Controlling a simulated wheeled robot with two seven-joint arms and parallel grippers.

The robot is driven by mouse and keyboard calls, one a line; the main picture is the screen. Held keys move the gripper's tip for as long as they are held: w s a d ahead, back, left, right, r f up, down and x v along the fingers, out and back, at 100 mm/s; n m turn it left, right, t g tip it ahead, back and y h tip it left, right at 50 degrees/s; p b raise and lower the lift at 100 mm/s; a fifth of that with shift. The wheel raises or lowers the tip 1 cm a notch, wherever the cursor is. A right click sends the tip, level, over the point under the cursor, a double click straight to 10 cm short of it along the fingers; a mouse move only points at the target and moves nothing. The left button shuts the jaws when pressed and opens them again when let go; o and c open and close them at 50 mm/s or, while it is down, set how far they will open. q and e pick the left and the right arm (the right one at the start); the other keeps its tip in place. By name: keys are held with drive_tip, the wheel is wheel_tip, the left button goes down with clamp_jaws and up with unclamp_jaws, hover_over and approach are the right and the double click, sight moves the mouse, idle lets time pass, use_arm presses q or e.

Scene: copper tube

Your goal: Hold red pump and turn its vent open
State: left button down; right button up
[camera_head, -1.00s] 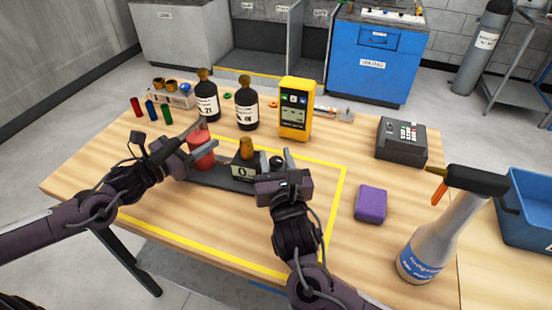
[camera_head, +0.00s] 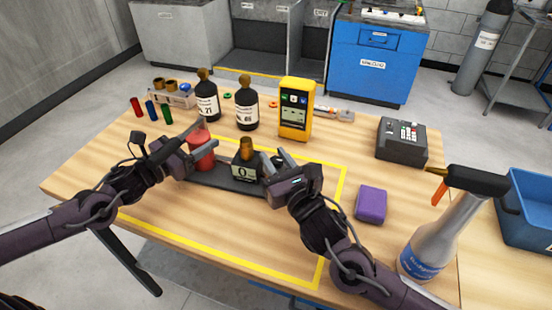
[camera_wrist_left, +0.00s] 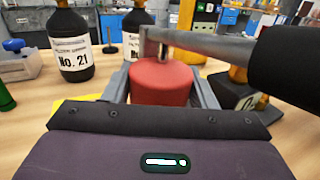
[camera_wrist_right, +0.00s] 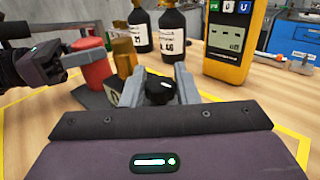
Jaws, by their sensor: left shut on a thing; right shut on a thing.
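The red pump (camera_head: 202,152) stands upright at the left end of a dark base (camera_head: 222,178) on the table. My left gripper (camera_head: 197,150) is shut around the red body; the left wrist view shows the pump (camera_wrist_left: 162,82) between both fingers. A grey metal bar (camera_wrist_left: 205,47) crosses above it. The base also carries a dark gauge box (camera_head: 245,172) reading 0 and a brass cylinder (camera_head: 246,147). My right gripper (camera_head: 277,165) is shut on the black vent knob (camera_wrist_right: 160,90) at the base's right end. In the head view the right fingers mostly hide the knob.
Two dark bottles (camera_head: 206,102) (camera_head: 247,110) and a yellow meter (camera_head: 296,112) stand behind the pump. A purple block (camera_head: 371,203), a grey keypad device (camera_head: 402,140) and a spray bottle (camera_head: 432,240) are to the right. The yellow-taped area in front is clear.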

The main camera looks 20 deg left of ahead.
drive_tip(key=o, duration=0.9)
drive_tip(key=shift+o, duration=0.2)
drive_tip(key=shift+s, duration=0.1)
drive_tip(key=v, duration=1.2)
use_arm(q)
drive_tip(key=c, duration=0.5)
unclamp_jaws()
